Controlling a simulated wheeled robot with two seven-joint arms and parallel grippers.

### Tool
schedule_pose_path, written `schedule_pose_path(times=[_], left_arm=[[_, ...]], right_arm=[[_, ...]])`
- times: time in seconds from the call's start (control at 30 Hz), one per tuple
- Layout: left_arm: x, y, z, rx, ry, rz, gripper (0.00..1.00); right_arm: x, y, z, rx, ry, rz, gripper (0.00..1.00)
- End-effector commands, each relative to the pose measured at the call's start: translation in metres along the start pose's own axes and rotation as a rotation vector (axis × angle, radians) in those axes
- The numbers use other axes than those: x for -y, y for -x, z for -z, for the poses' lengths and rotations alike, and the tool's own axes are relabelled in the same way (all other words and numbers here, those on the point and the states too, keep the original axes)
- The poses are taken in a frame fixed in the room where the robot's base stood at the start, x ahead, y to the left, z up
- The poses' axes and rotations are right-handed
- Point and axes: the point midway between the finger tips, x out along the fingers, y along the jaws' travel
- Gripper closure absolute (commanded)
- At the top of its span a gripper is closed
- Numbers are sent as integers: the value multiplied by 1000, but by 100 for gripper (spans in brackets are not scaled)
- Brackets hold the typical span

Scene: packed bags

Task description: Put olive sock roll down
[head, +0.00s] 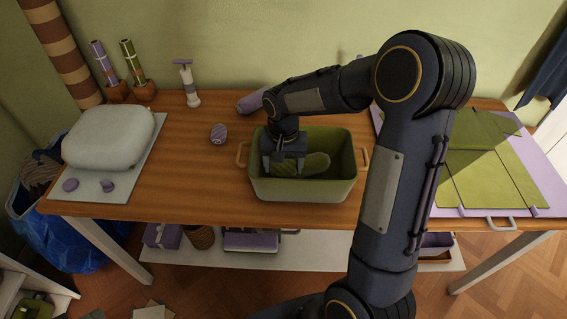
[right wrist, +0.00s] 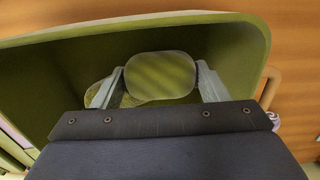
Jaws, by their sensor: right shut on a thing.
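The olive sock roll (right wrist: 160,77) is between the two fingers of my right gripper (right wrist: 158,88), which is shut on it. In the head view the right gripper (head: 284,168) points down inside the green bin (head: 305,190), and the roll is partly hidden by the fingers. I cannot tell whether the roll touches the bin's floor. Another green, textured item (head: 317,164) lies in the bin beside the gripper. My left gripper is not in view.
The bin stands on a wooden table (head: 200,190) with handles at its sides. A striped purple ball (head: 218,133) sits to its left, a purple roll (head: 252,102) behind it. A grey-white pouch (head: 108,137) is at the left, a green folding board (head: 485,170) at the right.

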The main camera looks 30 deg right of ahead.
Motion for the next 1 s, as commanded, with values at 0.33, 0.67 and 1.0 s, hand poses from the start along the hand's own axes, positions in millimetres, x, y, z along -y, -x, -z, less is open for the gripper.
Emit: schedule_pose_path(times=[0.33, 0.67, 1.0], left_arm=[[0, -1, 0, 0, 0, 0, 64], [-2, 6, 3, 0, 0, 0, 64], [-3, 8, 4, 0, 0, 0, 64]], right_arm=[[0, -1, 0, 0, 0, 0, 11], [0, 8, 0, 0, 0, 0, 11], [0, 72, 1, -5, -1, 3, 11]])
